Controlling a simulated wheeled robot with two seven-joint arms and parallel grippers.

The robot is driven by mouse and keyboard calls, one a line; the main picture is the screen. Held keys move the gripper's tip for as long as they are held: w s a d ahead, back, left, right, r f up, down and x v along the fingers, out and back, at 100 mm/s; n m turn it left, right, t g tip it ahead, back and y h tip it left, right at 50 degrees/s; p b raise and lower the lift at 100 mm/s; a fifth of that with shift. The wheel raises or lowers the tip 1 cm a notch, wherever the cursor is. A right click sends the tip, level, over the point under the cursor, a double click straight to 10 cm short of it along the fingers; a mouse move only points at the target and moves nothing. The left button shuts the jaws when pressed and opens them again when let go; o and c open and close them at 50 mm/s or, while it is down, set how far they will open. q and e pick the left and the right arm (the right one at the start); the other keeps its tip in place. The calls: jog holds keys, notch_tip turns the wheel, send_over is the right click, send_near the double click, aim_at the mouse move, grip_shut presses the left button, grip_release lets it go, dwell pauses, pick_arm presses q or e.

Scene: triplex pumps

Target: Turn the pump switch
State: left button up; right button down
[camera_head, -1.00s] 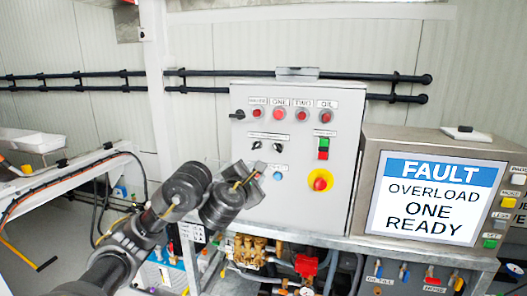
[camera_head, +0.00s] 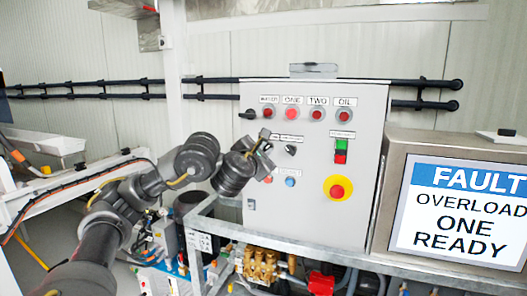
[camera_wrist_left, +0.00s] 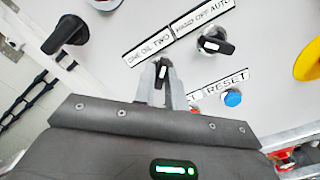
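The pump switch, a small black knob under the "ONE OIL TWO" label, sits on the grey control panel (camera_head: 340,210). In the left wrist view this knob (camera_wrist_left: 162,72) lies between the fingertips of my left gripper (camera_wrist_left: 163,84). The fingers stand a little apart around it; whether they touch it is not clear. In the head view my left gripper (camera_head: 264,146) is at the panel and hides this switch. A second black knob, the "HAND OFF AUTO" switch (camera_wrist_left: 214,42), is to its right; it also shows in the head view (camera_head: 290,150). My right gripper is not in view.
A blue reset button (camera_wrist_left: 233,98) is close to the gripper's right. A yellow-and-red stop button (camera_head: 338,188) is farther right. A black rotary handle (camera_wrist_left: 66,34) is on the left. A screen (camera_head: 465,212) reads FAULT, OVERLOAD, ONE, READY. A metal frame rail (camera_head: 280,245) runs below the panel.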

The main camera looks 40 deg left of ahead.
pick_arm(q)
grip_shut()
jog(key=shift+n, duration=0.3)
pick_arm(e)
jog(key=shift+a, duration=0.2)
pick_arm(q)
jog(key=shift+n, duration=0.5)
jog(key=n+p, duration=0.1)
jog(key=n, duration=0.2)
jog(key=shift+n, duration=0.3)
jog(key=n, duration=0.3)
jog(key=shift+n+p, duration=0.3)
jog(key=shift+p, duration=0.05)
jog(key=n+p, duration=0.1)
jog(key=n, duration=0.4)
jog(key=shift+n+p, duration=0.45)
jog(key=shift+n, duration=1.55)
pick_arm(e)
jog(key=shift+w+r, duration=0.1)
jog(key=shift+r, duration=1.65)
